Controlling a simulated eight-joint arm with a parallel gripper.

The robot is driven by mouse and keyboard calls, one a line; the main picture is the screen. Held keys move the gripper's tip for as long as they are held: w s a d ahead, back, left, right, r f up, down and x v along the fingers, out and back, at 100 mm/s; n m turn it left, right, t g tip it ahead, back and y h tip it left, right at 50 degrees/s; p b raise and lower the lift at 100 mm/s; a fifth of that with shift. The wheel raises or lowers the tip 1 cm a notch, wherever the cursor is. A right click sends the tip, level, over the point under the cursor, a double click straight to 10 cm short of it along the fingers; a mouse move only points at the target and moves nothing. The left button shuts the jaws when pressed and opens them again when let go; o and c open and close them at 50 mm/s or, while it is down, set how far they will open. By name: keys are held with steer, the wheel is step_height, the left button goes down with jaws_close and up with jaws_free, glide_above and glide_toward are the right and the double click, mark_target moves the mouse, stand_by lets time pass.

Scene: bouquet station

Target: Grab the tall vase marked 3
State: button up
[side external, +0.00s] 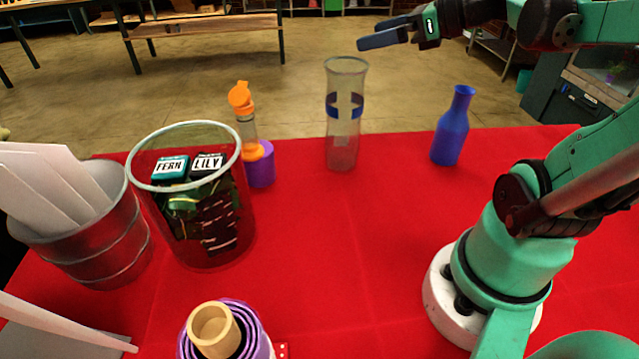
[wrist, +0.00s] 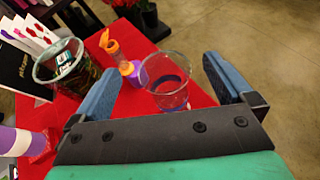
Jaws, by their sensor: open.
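A tall clear glass vase (side external: 343,140) with a dark blue band around it stands upright near the far edge of the red table. I cannot read a 3 on it. My gripper (side external: 388,37) is open and empty, above and to the right of the vase rim, apart from it. In the wrist view the vase (wrist: 168,88) shows beyond and below the fingers, in the gap between the two blue fingertips of my gripper (wrist: 163,72). No finger visibly touches it.
A blue bottle (side external: 452,128) stands right of the vase. To its left are an orange-capped bottle (side external: 246,125), a purple cup (side external: 262,170), a large glass container (side external: 240,190) with FERN and LILY packets, and a metal bucket (side external: 95,245). Purple nested cups (side external: 255,338) are in front. The middle is clear.

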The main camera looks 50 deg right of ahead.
mark_target(363, 90)
step_height(363, 90, down, 9)
steer(key=shift+w+r, duration=0.1)
steer(key=shift+r, duration=0.1)
steer(key=shift+x, duration=2.75)
jaws_close()
